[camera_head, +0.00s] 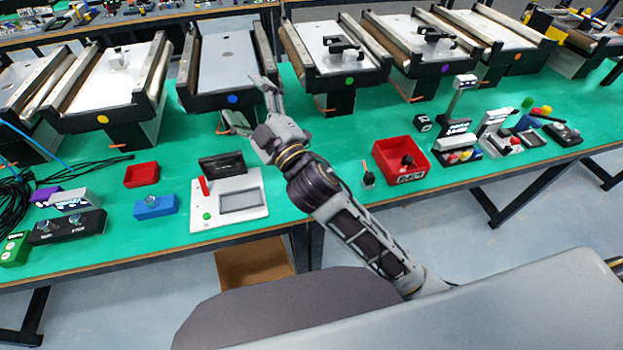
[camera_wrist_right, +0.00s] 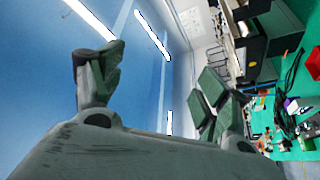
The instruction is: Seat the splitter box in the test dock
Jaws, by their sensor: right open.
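A white panel unit (camera_head: 258,207) with a grey screen, a red lever, a green button and a black block at its back stands on the green bench; it looks like the test dock. No label names the splitter box, so I cannot tell which box it is. Candidates left of the panel are a blue box with a silver knob (camera_head: 155,207) and a black two-knob box (camera_head: 67,227). My right gripper (camera_head: 250,104) is open and empty, raised above the bench beyond the panel. Its spread fingers also show in the wrist view (camera_wrist_right: 155,92). My left gripper is out of view.
Mini conveyors (camera_head: 228,58) line the back of the bench. A small red tray (camera_head: 141,174) sits left of the panel, a larger red bin (camera_head: 402,176) right of it. Black cables (camera_head: 14,204) lie far left. Small devices (camera_head: 460,146) stand at the right. Green surface is free between panel and bin.

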